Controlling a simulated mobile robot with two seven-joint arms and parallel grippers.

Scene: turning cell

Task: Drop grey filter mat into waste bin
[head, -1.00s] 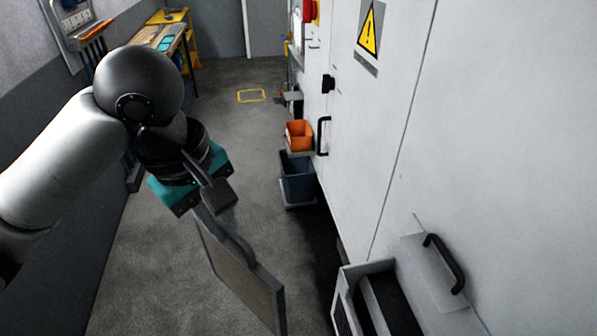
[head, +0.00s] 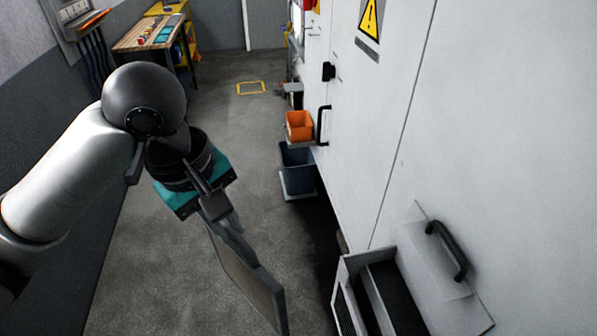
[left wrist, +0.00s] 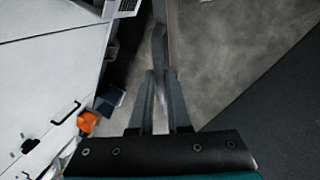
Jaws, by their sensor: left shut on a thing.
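My left gripper (head: 216,207) is shut on the handle-like edge of a thin grey framed panel, seemingly the filter mat (head: 243,272). The panel hangs tilted below the jaws, above the floor, with its brownish-grey face partly showing. In the left wrist view the fingers (left wrist: 160,100) close on the panel (left wrist: 160,45), which shows nearly edge-on. A dark blue-grey bin (head: 297,172) stands on the floor by the machine, farther off and apart from the panel. An orange bin (head: 299,125) is just behind it. Which is the waste bin is not marked. My right gripper is not in view.
A white machine wall (head: 480,130) runs along the right. An open housing (head: 349,290) with a handled flap (head: 445,255) juts out at lower right. A workbench (head: 150,33) stands at the back left.

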